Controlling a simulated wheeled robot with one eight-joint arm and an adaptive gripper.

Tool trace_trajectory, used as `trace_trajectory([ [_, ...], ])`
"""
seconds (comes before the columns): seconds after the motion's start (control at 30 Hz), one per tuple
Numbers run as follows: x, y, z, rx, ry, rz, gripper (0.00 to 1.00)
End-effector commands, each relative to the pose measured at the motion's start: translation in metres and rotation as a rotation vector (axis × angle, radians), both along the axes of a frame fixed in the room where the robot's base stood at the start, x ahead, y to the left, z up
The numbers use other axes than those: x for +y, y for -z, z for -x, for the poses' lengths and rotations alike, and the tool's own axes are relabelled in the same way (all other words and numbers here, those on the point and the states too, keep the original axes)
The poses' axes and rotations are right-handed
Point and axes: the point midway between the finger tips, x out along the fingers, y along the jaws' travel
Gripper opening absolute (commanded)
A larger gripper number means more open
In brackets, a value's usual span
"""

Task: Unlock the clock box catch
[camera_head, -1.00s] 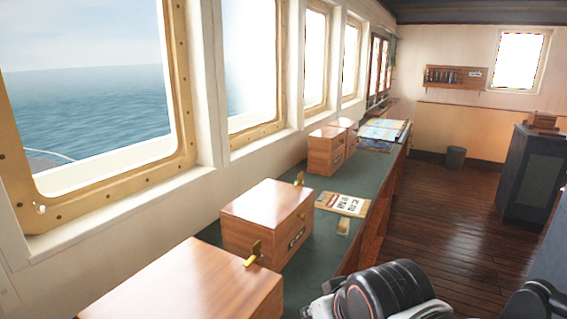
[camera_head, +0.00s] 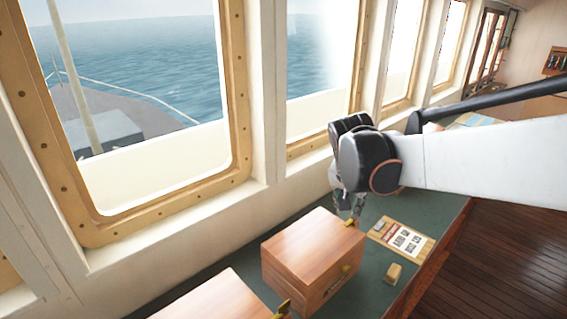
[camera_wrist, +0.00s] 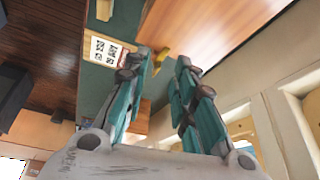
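A closed wooden box (camera_head: 313,250) stands on the green counter, with a brass catch (camera_head: 350,222) at its upper right edge and a brass piece (camera_head: 345,268) on its front. No readable label confirms it as the clock box. My gripper (camera_head: 357,212) points down at the catch from the far right end of the box; the arm hides part of it. In the wrist view the two teal fingers stand apart with nothing between them. The brass catch (camera_wrist: 162,54) shows just beyond the fingertips, at the edge of the box (camera_wrist: 215,30). Contact cannot be told.
Another wooden box (camera_head: 218,300) with a brass catch (camera_head: 281,310) is nearer on the counter (camera_head: 250,233). A printed card (camera_head: 402,240) and a small wooden block (camera_head: 393,274) lie right of the middle box. The window wall (camera_head: 270,195) runs close behind the boxes.

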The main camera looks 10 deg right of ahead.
Motion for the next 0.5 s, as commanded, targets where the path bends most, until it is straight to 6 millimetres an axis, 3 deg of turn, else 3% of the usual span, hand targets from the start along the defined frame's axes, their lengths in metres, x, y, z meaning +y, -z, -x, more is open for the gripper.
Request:
trace_trajectory([
  [0.03,-0.004,-0.014,-0.015,0.006,0.038,0.002,0.25],
  [0.2,-0.015,-0.021,-0.048,0.02,0.164,0.007,0.25],
  [0.5,-0.025,-0.019,-0.073,0.029,0.274,0.015,0.25],
])
